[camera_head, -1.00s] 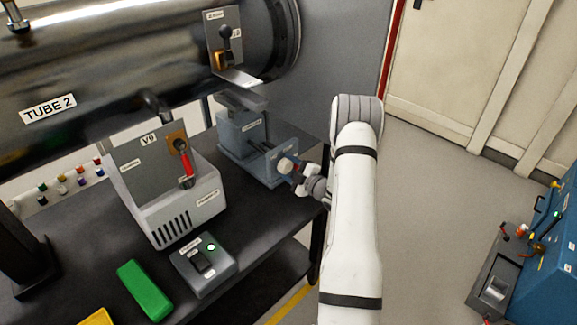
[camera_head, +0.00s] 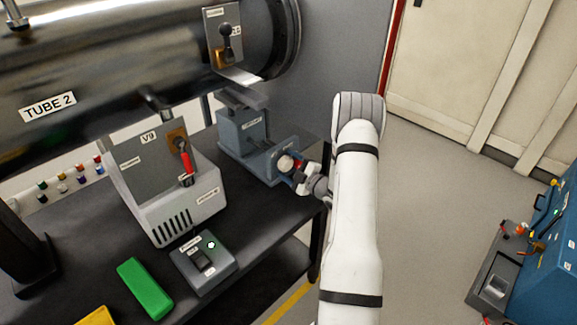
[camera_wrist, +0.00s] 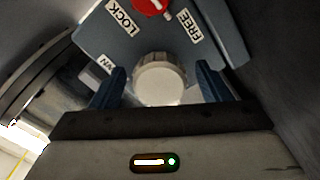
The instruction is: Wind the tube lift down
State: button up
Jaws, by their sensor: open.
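The tube lift (camera_head: 243,132) is a blue-grey unit on the dark bench under the large steel tube marked TUBE 2 (camera_head: 70,125). A round whitish knob (camera_head: 285,163) sticks out of its front plate; it also shows in the wrist view (camera_wrist: 160,80). Above the knob in that view is a red knob (camera_wrist: 150,6) between labels LOCK and FREE; its pointer is partly cut off. My gripper (camera_head: 300,171) is at the lift's front plate. In the wrist view its blue fingers (camera_wrist: 160,90) stand apart on either side of the whitish knob, with gaps visible.
A grey box marked V9 (camera_head: 180,200) with a red-handled lever stands left of the lift. In front are a small switch box (camera_head: 203,262) and a green block (camera_head: 145,288). Blue equipment (camera_head: 545,255) stands at far right. The floor between is clear.

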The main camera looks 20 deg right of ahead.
jog(key=v, duration=0.7)
jog(key=shift+s+b, duration=0.2)
jog(key=shift+b, duration=0.1)
